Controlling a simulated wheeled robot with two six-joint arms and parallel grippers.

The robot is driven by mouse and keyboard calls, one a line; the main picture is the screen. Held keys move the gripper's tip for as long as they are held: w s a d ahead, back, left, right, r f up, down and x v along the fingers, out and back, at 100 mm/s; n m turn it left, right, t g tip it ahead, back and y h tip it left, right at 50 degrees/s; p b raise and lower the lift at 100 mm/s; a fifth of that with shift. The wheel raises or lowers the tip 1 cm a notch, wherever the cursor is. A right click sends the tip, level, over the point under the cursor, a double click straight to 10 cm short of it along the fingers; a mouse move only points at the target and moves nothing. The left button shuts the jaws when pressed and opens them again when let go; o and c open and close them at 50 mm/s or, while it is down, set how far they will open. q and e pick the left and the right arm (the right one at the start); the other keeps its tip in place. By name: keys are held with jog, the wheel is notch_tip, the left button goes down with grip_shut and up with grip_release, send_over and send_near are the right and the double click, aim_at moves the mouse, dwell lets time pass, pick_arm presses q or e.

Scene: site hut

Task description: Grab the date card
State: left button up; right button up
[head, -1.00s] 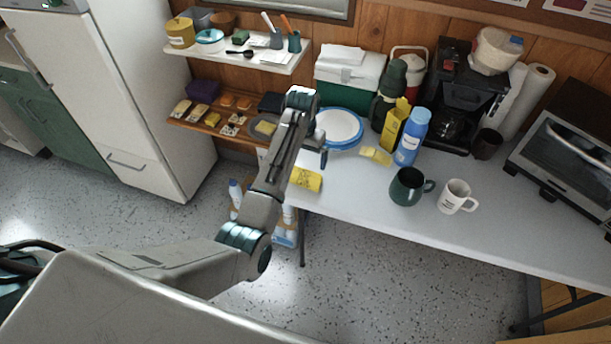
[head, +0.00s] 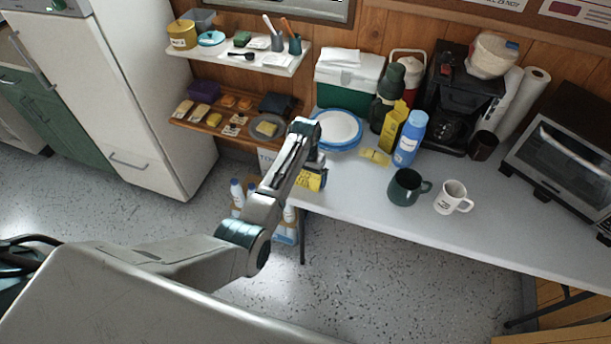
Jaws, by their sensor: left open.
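A yellow card-like thing with dark markings (head: 311,182) lies at the left end of the white table; I take it for the date card, but its writing is too small to read. My left gripper (head: 314,172) is over it, pointing down, and hides part of it. The gripper is open, and I cannot tell whether its fingers touch the yellow thing. A second, flat yellow piece (head: 376,157) lies further right, by the blue-rimmed plate. My right gripper is out of view.
The blue-rimmed plate (head: 337,130) is just behind the gripper. A blue bottle (head: 410,139), a yellow carton (head: 394,124), a dark green mug (head: 405,188) and a white mug (head: 451,197) stand to the right. Wooden shelf (head: 205,128) at left holds small items. The table's front is clear.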

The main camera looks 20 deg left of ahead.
pick_arm(q)
jog(key=shift+f, duration=0.2)
jog(key=c, duration=0.6)
jog(key=shift+r, duration=0.1)
